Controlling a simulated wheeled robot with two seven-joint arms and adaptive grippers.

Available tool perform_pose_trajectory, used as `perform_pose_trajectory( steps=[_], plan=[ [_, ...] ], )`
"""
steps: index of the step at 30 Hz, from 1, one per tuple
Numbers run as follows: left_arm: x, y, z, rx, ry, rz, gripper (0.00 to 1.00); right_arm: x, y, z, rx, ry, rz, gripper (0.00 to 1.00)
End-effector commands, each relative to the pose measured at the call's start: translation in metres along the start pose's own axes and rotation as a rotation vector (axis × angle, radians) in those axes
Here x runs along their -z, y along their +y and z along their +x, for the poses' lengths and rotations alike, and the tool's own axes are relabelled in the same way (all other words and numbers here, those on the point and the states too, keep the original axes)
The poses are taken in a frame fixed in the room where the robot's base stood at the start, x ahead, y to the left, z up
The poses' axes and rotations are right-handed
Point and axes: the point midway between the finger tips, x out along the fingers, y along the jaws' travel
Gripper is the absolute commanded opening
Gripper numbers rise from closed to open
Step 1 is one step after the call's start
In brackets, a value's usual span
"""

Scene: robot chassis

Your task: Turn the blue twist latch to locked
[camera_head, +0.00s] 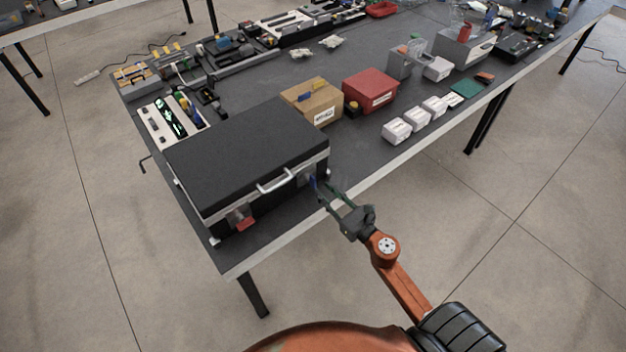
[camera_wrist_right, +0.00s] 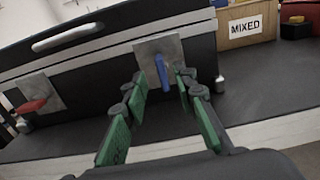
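The blue twist latch (camera_wrist_right: 162,72) is a blue handle on a grey metal plate on the front of a black case (camera_head: 245,150). In the wrist view the handle stands near upright, slightly tilted. In the head view the latch (camera_head: 314,183) shows small at the case's right front. My right gripper (camera_wrist_right: 160,90) has green-padded fingers, spread apart with the blue handle between them. I see a gap on each side of the handle. In the head view the right gripper (camera_head: 326,190) is at the case front. My left gripper is not in view.
A red latch (camera_wrist_right: 32,105) sits on another plate at the left of the case front. A silver handle (camera_head: 275,183) projects between them. A cardboard box (camera_head: 318,108) marked MIXED and a red bin (camera_head: 370,90) stand behind and right. The table's front edge (camera_head: 290,237) is close.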

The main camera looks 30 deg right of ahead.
Motion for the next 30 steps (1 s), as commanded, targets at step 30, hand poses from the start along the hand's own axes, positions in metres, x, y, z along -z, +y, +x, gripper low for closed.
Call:
perform_pose_trajectory(
  steps=[30],
  plan=[
    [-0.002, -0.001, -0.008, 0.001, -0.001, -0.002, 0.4, 0.0, -0.001, 0.068, 0.002, 0.0, 0.008, 0.12]
  ],
)
